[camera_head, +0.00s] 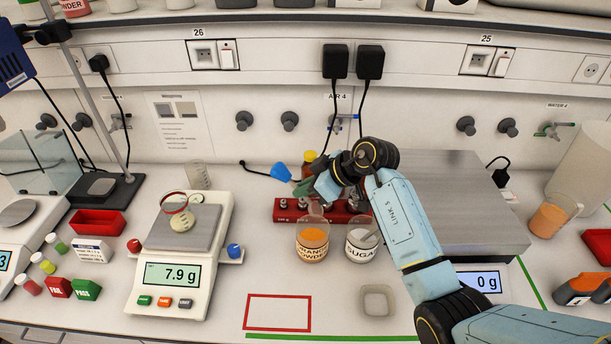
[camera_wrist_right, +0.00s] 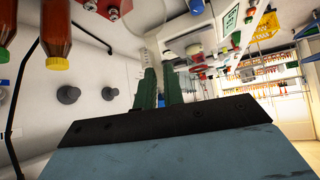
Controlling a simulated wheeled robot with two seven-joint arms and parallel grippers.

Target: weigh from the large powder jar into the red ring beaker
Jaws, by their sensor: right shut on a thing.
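The red ring beaker (camera_head: 180,216) stands on the pan of the left balance (camera_head: 182,232); its display reads 7.9 g and pale material shows inside. A clear jar of orange powder (camera_head: 312,238) stands right of it, beside a jar labelled sugar (camera_head: 361,241). My right gripper (camera_head: 303,188) is above and behind the orange powder jar. Its green fingers also show in the wrist view (camera_wrist_right: 159,88). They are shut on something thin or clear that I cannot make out. My left gripper is not in view.
A red weight rack (camera_head: 284,209) stands behind the jars. A large balance (camera_head: 462,200) reading 0 g stands at right. A red tray (camera_head: 97,222) is at left.

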